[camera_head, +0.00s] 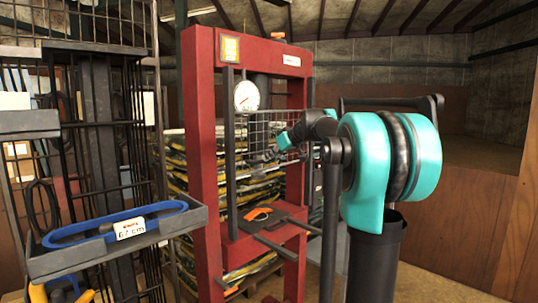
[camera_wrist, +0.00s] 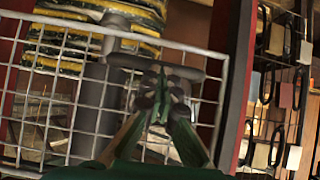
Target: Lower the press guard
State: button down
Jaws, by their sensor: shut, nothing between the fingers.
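The press guard (camera_head: 256,150) is a grey wire mesh panel on the red press frame (camera_head: 203,160). Its lower edge hangs above the press bed, with an open gap below. In the wrist view the mesh (camera_wrist: 52,95) fills the left and middle. My gripper (camera_head: 281,141) is in front of the guard's right part in the head view. In the wrist view the fingertips of my gripper (camera_wrist: 161,72) are together and empty, in front of the mesh near a grey horizontal bar (camera_wrist: 190,73). Whether they touch it I cannot tell.
A dial gauge (camera_head: 246,95) is on the press. An orange-handled tool (camera_head: 258,213) lies on the dark press bed (camera_head: 245,226). A wire rack with a grey tray (camera_head: 70,262) holding a blue loop stands at left. Striped stacked bags (camera_head: 178,180) are behind the press.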

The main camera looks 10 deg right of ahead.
notch_tip(320, 180, down, 25)
jog(key=shift+r, duration=0.15)
dwell(0.4)
